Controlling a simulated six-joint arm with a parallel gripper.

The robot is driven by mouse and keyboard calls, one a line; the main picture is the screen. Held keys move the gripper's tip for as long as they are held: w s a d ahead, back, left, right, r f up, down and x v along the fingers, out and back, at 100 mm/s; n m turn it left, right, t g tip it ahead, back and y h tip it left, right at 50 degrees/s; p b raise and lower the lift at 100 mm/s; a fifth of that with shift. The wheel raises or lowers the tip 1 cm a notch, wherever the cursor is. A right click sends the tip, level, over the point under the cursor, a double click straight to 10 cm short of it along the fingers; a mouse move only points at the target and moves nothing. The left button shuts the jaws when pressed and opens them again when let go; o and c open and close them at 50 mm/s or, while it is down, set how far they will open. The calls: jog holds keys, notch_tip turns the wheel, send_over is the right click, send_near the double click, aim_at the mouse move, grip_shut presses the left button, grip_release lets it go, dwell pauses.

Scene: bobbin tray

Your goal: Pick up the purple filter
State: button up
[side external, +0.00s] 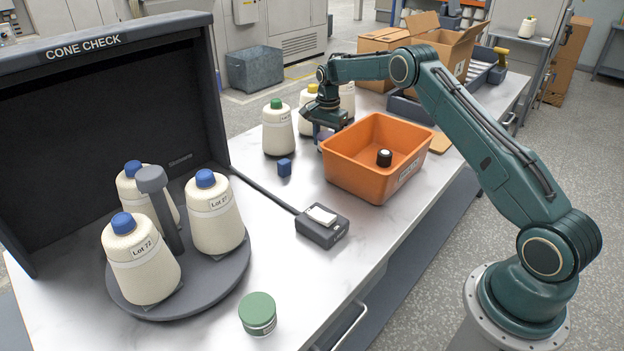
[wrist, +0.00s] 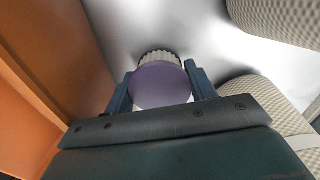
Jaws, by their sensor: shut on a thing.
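The purple filter (wrist: 160,86) has a smooth purple round face and a pale ribbed side. In the wrist view it sits between the two blue fingers of my gripper (wrist: 159,73), which are shut on it from both sides. In the side view my gripper (side external: 324,128) is low behind the far left corner of the orange bin. The filter is mostly hidden there by the bin and my gripper. I cannot tell whether the filter touches the table.
The orange bin (side external: 345,173) holds a small black-capped jar (side external: 384,158). Cream cones (side external: 277,132) stand close to my gripper. The cone check booth (side external: 90,110) stands left.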

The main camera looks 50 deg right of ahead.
aim_at(327, 135)
notch_tip(327, 135, up, 18)
jog(key=shift+r, duration=0.2)
dwell(0.4)
dwell(0.5)
